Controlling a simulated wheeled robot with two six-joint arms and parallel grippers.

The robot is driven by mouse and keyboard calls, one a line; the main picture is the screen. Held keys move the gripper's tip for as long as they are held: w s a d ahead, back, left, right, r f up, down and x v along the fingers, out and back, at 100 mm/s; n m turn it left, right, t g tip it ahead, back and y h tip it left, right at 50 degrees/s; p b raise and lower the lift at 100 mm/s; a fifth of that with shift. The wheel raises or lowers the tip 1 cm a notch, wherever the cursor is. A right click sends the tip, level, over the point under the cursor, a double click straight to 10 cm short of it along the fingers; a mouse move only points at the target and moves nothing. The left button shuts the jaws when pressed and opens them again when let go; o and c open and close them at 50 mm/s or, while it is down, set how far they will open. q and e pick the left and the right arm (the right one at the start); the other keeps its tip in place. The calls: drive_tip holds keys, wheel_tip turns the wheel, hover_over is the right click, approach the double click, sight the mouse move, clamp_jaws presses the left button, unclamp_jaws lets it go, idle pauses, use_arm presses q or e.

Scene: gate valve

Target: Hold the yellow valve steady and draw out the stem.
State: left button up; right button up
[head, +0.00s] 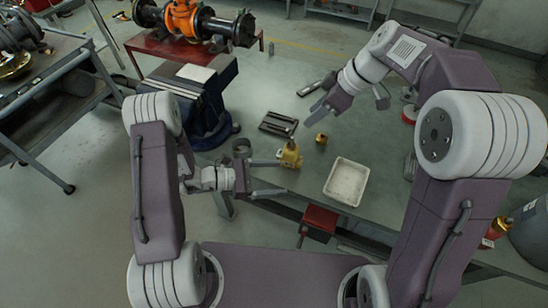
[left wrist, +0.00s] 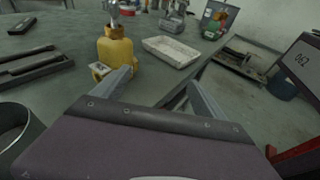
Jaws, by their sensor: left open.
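The yellow valve (head: 290,157) stands on the workbench, left of a white tray. It also shows in the left wrist view (left wrist: 116,51), with a metal stem (left wrist: 114,18) rising from its top. My left gripper (head: 280,178) is open and empty. Its upper finger reaches close to the valve's left side; I cannot tell whether they touch. The lower finger is well apart from the valve. My right gripper (head: 315,99) is above the bench, behind and right of the valve. Its fingers look spread, with nothing seen between them.
The white tray (head: 346,181) lies right of the valve. A small yellow piece (head: 321,138) sits between the valve and my right gripper. A dark flat holder (head: 278,124) lies behind the valve, and a dark ring (head: 242,147) stands to its left. A blue vise (head: 205,95) is at the left.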

sight(298, 149)
use_arm(q)
drive_tip(key=w+n+t, duration=0.1)
drive_tip(key=w+a+f+n+t, duration=0.1)
drive_tip(key=w+t, duration=0.1)
drive_tip(key=shift+w+a+f+n, duration=0.2)
drive_tip(key=shift+w+a+n, duration=0.1)
drive_tip(key=shift+a+n, duration=0.1)
drive_tip(key=w, duration=0.1)
drive_tip(key=w+r+t, duration=0.1)
drive_tip(key=w+d+t, duration=0.1)
drive_tip(key=shift+r+n+h, duration=0.15)
drive_tip(key=shift+n+h, duration=0.25)
drive_tip(key=shift+w+d, duration=0.2)
drive_tip(key=shift+d, duration=0.15)
drive_tip(key=x, duration=0.7)
drive_tip(key=shift+w+d+r, duration=0.1)
drive_tip(key=shift+d, duration=0.05)
drive_tip(key=shift+w+d, duration=0.3)
